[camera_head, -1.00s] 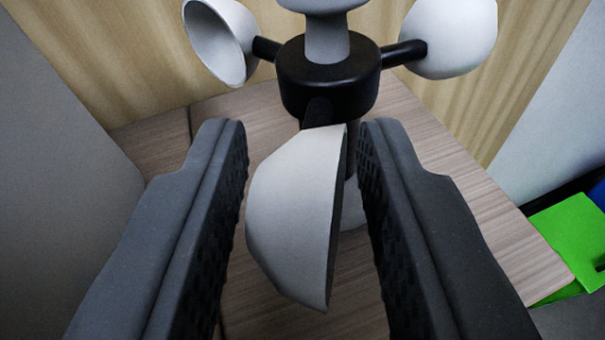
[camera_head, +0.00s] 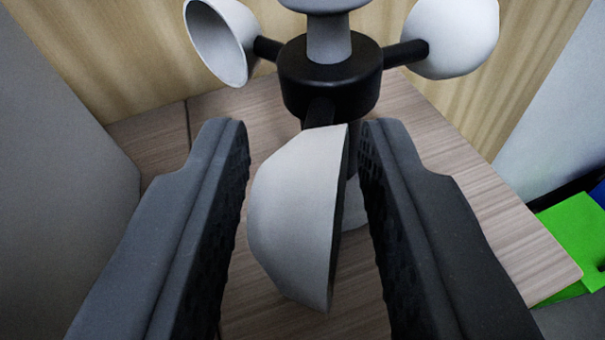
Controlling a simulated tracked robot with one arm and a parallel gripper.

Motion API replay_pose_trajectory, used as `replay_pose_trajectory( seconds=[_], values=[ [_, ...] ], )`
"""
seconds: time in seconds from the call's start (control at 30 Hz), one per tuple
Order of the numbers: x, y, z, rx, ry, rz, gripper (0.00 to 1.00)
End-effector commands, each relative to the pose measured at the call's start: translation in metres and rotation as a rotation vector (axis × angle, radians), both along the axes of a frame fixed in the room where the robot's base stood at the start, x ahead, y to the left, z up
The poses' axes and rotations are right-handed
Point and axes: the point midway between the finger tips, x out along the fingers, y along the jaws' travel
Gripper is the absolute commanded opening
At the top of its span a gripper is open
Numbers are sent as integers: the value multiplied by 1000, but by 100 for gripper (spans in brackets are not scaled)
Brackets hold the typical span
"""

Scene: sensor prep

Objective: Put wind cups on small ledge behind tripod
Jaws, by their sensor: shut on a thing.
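The wind cups (camera_head: 330,85) are a black hub with a grey stem on top and white cups on black arms. One cup hangs between the two dark, ridged fingers of my gripper (camera_head: 303,130), which is shut on this near cup (camera_head: 298,215). Two more cups spread to the upper left (camera_head: 222,42) and upper right (camera_head: 452,38). Part of another pale piece shows low behind the near cup. A wooden surface (camera_head: 480,235) lies below; I cannot tell if it is the small ledge. No tripod can be made out.
A wood-panelled wall (camera_head: 100,50) stands behind the wooden surface. A grey panel (camera_head: 60,180) closes off the left, and a pale panel (camera_head: 555,115) rises at the right. A green object (camera_head: 580,235) with blue beside it sits past the surface's right edge.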

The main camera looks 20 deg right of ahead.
Motion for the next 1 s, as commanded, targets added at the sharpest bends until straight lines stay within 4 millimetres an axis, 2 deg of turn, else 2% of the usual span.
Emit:
replay_pose_trajectory(
  seconds=[0.37, 0.4, 0.47, 0.5, 0.67, 0.77, 1.0],
  values=[
    [0, 0, -1, -1, -1, 0, 0],
    [0, 0, -1, -1, -1, 0, 35],
    [0, 0, -1, -1, -1, 0, 52],
    [0, 0, -1, -1, -1, 0, 55],
    [0, 0, -2, 0, 0, 0, 55],
    [0, 0, -2, -1, -1, 0, 77],
    [0, 0, -2, -1, -1, 0, 77]
  ],
)
